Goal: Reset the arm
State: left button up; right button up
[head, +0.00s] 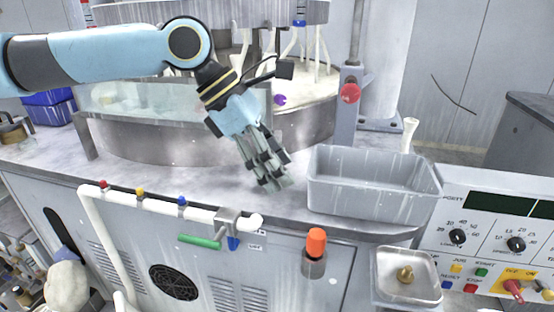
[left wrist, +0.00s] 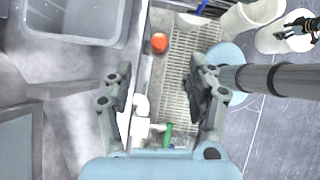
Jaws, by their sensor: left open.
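My left arm, light blue with black joints, comes in from the left in the head view. My left gripper (head: 272,180) points down above the grey worktop, left of the grey bin. In the left wrist view my left gripper (left wrist: 162,95) shows its two fingers spread apart, with nothing between them but the machine front and floor behind. It is open and empty. My right gripper is not clearly shown in the head view. A dark gripper-like part shows at the right edge of the left wrist view, too small to tell.
The grey bin (head: 372,206) stands on the worktop (head: 200,180) beside my gripper. A polishing machine with a round basin (head: 170,140) stands behind. A white pipe (head: 160,204) with a green handle (head: 200,241), an orange knob (head: 316,242) and a control panel (head: 500,228) line the front.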

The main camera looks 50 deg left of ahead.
dwell(0.4)
pick_arm(q)
jog(key=s+d+f+m+y, duration=0.3)
jog(key=s+f+m, duration=0.35)
jog(key=m, duration=0.65)
jog(key=s+d+f+m+y, duration=0.25)
jog(key=s+f+m, duration=0.4)
jog(key=m, duration=0.75)
jog(key=s+a+f+g+b, duration=0.15)
jog(key=f+b, duration=0.25)
jog(key=f, duration=1.2)
jog(key=s+a+f+g+b, duration=0.1)
jog(key=s+f+b, duration=0.15)
jog(key=f, duration=1.35)
jog(key=s+a+f+b, duration=0.1)
jog(key=s+f+b, duration=0.5)
jog(key=s+f, duration=1.2)
notch_tip(320, 180, down, 4)
jog(key=shift+a+r+n+g, duration=0.1)
jog(key=shift+a+n+g, duration=0.15)
jog(key=shift+n+g, duration=0.1)
